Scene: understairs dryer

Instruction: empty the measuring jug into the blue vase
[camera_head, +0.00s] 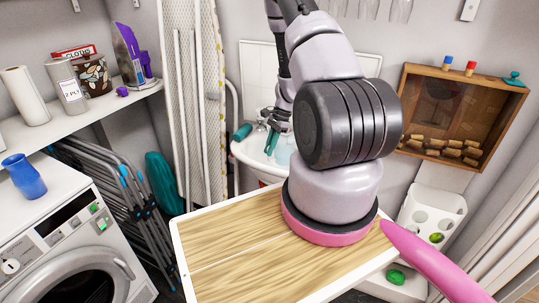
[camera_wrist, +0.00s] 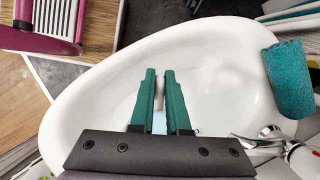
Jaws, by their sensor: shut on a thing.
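The blue vase (camera_head: 24,176) stands upright on top of the white front-loading machine at the far left, well away from my gripper. My gripper (camera_head: 271,140) is at the white basin behind the wooden board, with its green fingers pointing down. In the wrist view the fingers (camera_wrist: 159,82) are close together over the basin. A pale blue, see-through thing, which looks like the measuring jug (camera_wrist: 159,123), shows between them. It also shows faintly below the fingers in the head view (camera_head: 285,150). Most of the jug is hidden, and its contents cannot be made out.
The white basin (camera_wrist: 215,85) has a teal roll (camera_wrist: 288,78) on its rim and a tap (camera_wrist: 270,133) beside it. A wooden board (camera_head: 225,245) fills the front middle. The white machine (camera_head: 62,240) has free room on top around the vase. A shelf (camera_head: 75,118) hangs above.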

